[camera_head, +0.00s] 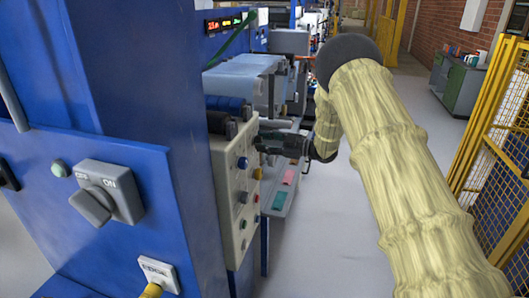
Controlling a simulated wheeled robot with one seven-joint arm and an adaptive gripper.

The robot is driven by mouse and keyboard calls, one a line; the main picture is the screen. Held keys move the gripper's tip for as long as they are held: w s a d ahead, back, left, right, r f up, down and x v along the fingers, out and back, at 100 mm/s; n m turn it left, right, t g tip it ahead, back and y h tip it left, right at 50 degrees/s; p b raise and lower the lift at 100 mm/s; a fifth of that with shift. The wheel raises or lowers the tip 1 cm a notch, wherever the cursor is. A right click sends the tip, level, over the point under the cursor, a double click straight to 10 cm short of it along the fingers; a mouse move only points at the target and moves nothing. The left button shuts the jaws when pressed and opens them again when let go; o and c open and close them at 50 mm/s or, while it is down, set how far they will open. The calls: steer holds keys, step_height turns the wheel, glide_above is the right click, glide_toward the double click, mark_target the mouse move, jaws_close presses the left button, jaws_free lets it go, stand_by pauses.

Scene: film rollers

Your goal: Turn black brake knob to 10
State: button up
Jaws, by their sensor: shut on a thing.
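My gripper (268,143) reaches in from the right, its dark fingers at the upper right edge of a pale control panel (228,215) on the side of the blue machine. It is shut on what appears to be the black brake knob at the panel's face. The knob is hidden by the fingers, and its scale and pointer cannot be read from here. My arm, in a pale yellow cover, fills the right of the view.
A large grey OFF/ON switch (108,192) juts out at left. Yellow mesh fencing (495,125) stands at right. The grey floor (335,235) between is clear.

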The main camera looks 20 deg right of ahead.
steer(key=n+b, duration=1.8)
steer(key=b, duration=0.8)
steer(key=shift+f, duration=0.2)
steer(key=shift+r+n, duration=0.1)
steer(key=shift+n, duration=0.3)
steer(key=o, duration=1)
steer(key=shift+o, duration=0.2)
steer(key=v, duration=1.2)
